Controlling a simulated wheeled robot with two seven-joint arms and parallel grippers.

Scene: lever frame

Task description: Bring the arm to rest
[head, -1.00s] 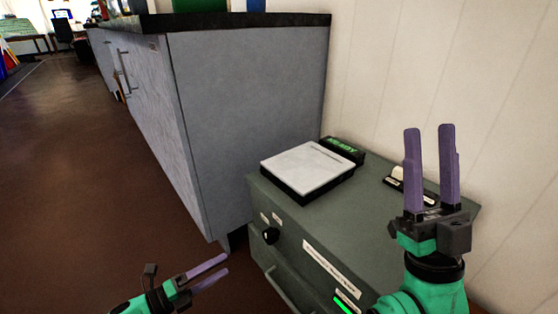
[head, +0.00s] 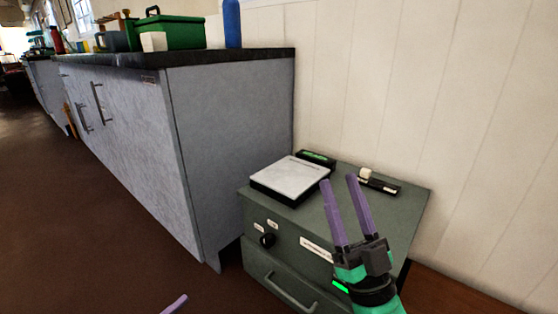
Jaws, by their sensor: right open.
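My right gripper (head: 341,211) is in front of the right part of a grey-green metal cabinet. Its two purple fingers are apart and point up and slightly left, with nothing between them. The cabinet (head: 390,215) carries a white-topped flat device (head: 292,175), a small black display with green text (head: 316,158) and a black piece with a white knob (head: 379,182). Only a purple fingertip of my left gripper (head: 175,304) shows at the bottom edge.
A grey counter unit (head: 232,140) with a dark top stands left of the cabinet. A green box (head: 171,31) and a blue bottle (head: 232,22) stand on it. A white panelled wall (head: 430,110) is behind. Brown floor (head: 75,235) is clear at left.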

